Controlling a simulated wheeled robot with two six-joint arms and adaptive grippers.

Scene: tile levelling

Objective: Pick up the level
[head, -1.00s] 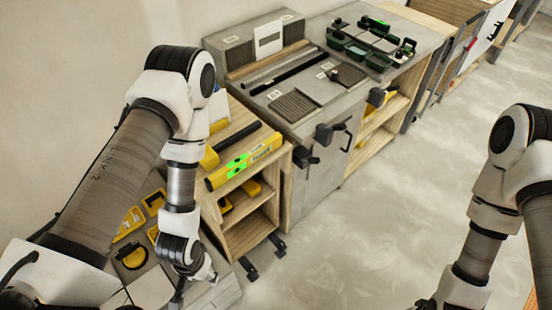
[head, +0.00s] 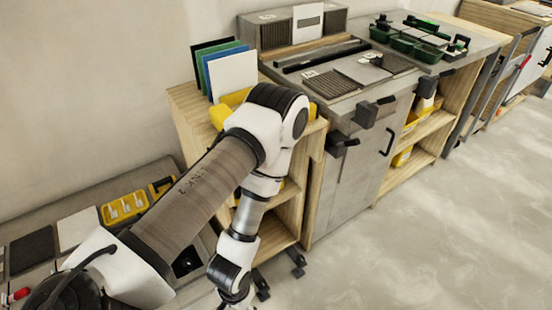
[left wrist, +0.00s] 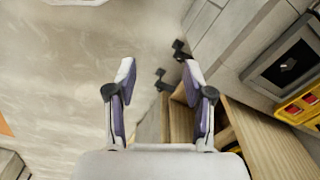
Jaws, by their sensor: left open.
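The level, seen earlier as a long yellow bar with bright green patches on the wooden shelf unit, is now mostly behind my left arm in the head view. A small yellow piece right of my elbow looks like the end of the level (head: 312,111). My left gripper (left wrist: 157,75) is open and empty in the left wrist view, with its fingers pointing toward the floor and the unit's foot. In the head view, my left wrist hangs low in front of the shelf unit, below its top. My right gripper is out of view.
The wooden shelf unit (head: 315,160) stands beside a grey cabinet (head: 345,190) with protruding black clamps. Upright coloured panels (head: 232,75) stand on the unit. A low grey bench with a yellow tray (head: 125,207) lies left. The floor (head: 440,230) at right is clear.

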